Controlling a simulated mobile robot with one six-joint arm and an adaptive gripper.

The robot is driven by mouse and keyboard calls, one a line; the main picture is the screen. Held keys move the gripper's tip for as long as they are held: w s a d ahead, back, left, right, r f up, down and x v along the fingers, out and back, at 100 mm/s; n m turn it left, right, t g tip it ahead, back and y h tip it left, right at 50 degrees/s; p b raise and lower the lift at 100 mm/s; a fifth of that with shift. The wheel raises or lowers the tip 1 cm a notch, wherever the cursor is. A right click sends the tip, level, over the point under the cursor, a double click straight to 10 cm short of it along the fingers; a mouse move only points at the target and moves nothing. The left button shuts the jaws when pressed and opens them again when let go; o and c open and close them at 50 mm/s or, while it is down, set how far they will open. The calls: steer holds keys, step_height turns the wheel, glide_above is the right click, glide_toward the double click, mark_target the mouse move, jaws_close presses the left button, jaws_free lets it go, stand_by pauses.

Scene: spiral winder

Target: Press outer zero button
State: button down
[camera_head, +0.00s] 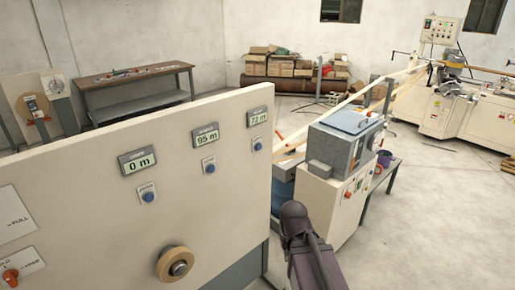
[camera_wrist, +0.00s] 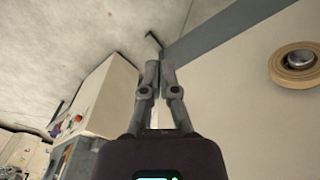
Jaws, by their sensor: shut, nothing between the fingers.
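The pale panel (camera_head: 90,165) in the head view carries three small displays, each above a blue button. The left display (camera_head: 137,161) reads 0 m with its blue button (camera_head: 148,197) below. The middle display (camera_head: 206,135) reads 95 m, above another blue button (camera_head: 210,168). The right display (camera_head: 257,116) reads 72 m, above a third blue button (camera_head: 258,146). The labels are too blurred to tell which button is the outer one. My gripper (camera_wrist: 160,66) is shut and empty in the wrist view, near the panel (camera_wrist: 237,85). No button shows in that view.
A tan roller (camera_head: 175,264) sticks out from the panel's lower part. A red switch (camera_head: 11,277) is at its lower left. A machine with a blue-grey top (camera_head: 343,140) stands right of the panel. Open floor (camera_head: 440,210) lies at the right.

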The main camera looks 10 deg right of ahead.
steer(key=shift+w, duration=0.1)
steer(key=m+t+y+b, duration=0.3)
steer(key=t+b, duration=0.5)
steer(key=t, duration=0.7)
glide_toward(259, 147)
steer(key=s+a+f, duration=0.1)
steer(key=s+f, duration=0.6)
steer(key=f, duration=0.1)
steer(key=w+d+r+m+t+h+b, duration=0.3)
steer(key=w+d+r+m+t+h, duration=0.1)
steer(key=w+d+r+m+h, duration=0.1)
steer(key=shift+w+d+m+h, duration=0.6)
steer(key=shift+w+m+h, duration=0.1)
steer(key=w+a, duration=0.5)
steer(key=w, duration=0.2)
steer(key=shift+w+a, duration=0.15)
steer(key=shift+w, duration=0.05)
